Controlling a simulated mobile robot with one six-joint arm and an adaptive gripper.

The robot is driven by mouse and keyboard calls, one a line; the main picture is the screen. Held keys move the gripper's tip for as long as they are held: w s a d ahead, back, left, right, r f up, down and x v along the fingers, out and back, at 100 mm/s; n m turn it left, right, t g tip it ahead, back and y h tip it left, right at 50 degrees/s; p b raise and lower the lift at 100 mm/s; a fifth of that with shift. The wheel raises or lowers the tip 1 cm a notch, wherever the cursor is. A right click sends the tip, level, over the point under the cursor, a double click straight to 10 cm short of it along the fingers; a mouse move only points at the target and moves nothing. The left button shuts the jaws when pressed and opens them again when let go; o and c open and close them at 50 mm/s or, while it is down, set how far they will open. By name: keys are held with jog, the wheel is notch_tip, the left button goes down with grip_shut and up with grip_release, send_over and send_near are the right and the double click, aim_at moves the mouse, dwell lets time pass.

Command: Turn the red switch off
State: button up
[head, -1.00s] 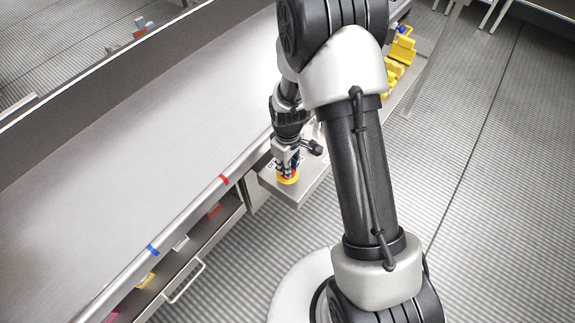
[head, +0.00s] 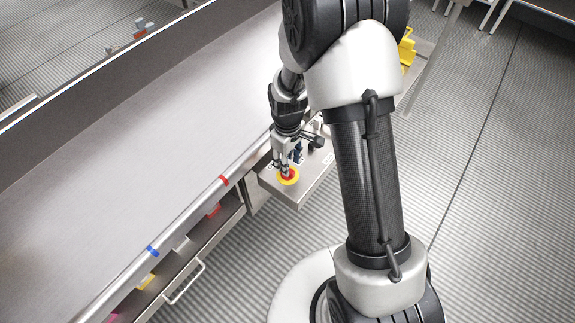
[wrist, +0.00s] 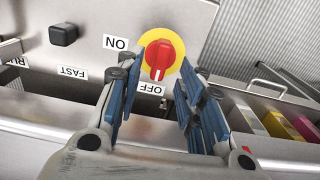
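The red switch (wrist: 160,54) is a rotary knob on a round yellow plate on the grey control panel. Its white pointer mark faces down toward the OFF label (wrist: 151,89); the ON label (wrist: 115,43) is at its left. My gripper (wrist: 157,75) is open, with one blue-padded finger on each side below the knob, and nothing is held. In the head view the red switch (head: 290,174) shows just below my gripper (head: 284,167), which partly covers it. The knob looks clear of the fingers in the wrist view.
A black knob (wrist: 63,34) sits left on the panel, near a FAST label (wrist: 73,72). A long metal conveyor table (head: 130,170) runs beside the panel, with coloured items in a shelf below it. Yellow parts (head: 406,50) stand behind my arm. The floor at right is open.

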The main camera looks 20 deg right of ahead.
notch_tip(320, 180, up, 8)
jog(key=shift+r, duration=0.2)
dwell(0.5)
notch_tip(320, 180, up, 6)
jog(key=m, duration=0.1)
send_over(289, 179)
jog(key=s+r+m+t, duration=0.2)
jog(key=s+r+m, duration=0.1)
jog(key=s+r, duration=0.5)
jog(key=s+r+m+t, duration=0.2)
jog(key=s+r, duration=0.4)
jog(key=s, duration=0.5)
jog(key=shift+s+d+r+m+t, duration=0.15)
jog(key=shift+s+r+m+t, duration=0.2)
jog(key=shift+m, duration=0.35)
jog(key=shift+w, duration=0.1)
